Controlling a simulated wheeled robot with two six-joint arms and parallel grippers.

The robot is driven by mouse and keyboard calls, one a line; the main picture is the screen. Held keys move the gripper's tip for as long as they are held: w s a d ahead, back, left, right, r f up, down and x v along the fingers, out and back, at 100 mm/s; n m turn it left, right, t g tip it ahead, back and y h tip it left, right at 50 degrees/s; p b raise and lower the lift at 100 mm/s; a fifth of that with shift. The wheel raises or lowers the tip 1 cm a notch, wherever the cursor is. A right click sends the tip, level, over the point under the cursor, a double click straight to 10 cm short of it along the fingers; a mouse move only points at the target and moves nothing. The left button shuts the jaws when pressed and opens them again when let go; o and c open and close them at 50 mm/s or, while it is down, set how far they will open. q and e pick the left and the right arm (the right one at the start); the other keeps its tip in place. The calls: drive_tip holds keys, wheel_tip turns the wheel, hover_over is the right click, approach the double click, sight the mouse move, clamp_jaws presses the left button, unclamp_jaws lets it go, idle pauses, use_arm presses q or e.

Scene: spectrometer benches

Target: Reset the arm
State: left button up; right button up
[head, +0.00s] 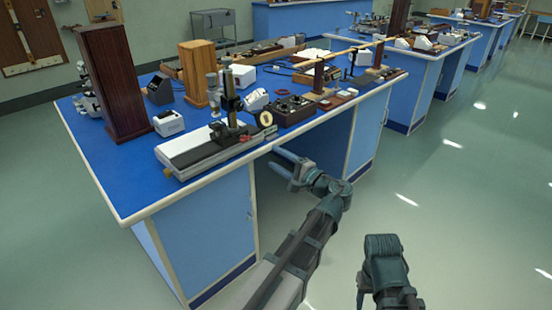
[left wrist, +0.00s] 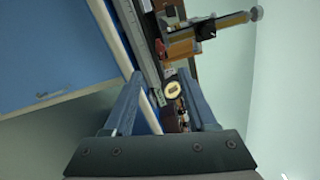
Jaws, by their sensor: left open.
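My left gripper (head: 281,164) is open and empty in front of the near edge of the blue bench (head: 118,190), beside the bench's open knee space. Its two fingers also show in the left wrist view (left wrist: 165,88), spread apart with nothing held between them. The spectrometer-like instrument (head: 208,145), with a grey base and a black upright post, stands on the bench behind and left of the gripper. Its round pale dial (head: 266,119) shows beyond the fingers in the left wrist view (left wrist: 172,89). Part of my right arm shows at the lower right; its gripper is not visible.
A dark wooden box (head: 112,85), a lighter wooden block (head: 195,75) and several small devices crowd the bench top. A long wooden rod (head: 345,50) lies raised over its right part. Green floor (head: 455,200) to the right is clear. More blue benches stand behind.

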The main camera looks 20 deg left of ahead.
use_arm(q)
drive_tip(key=s+d+n+g+h+p, duration=0.3)
drive_tip(key=s+d+g+h+p, duration=0.4)
drive_tip(key=s+d+h+p, duration=0.8)
drive_tip(key=s+d+p, duration=0.6)
drive_tip(key=d+p, duration=0.1)
drive_tip(key=shift+s+d, duration=0.15)
drive_tip(key=shift+d, duration=0.2)
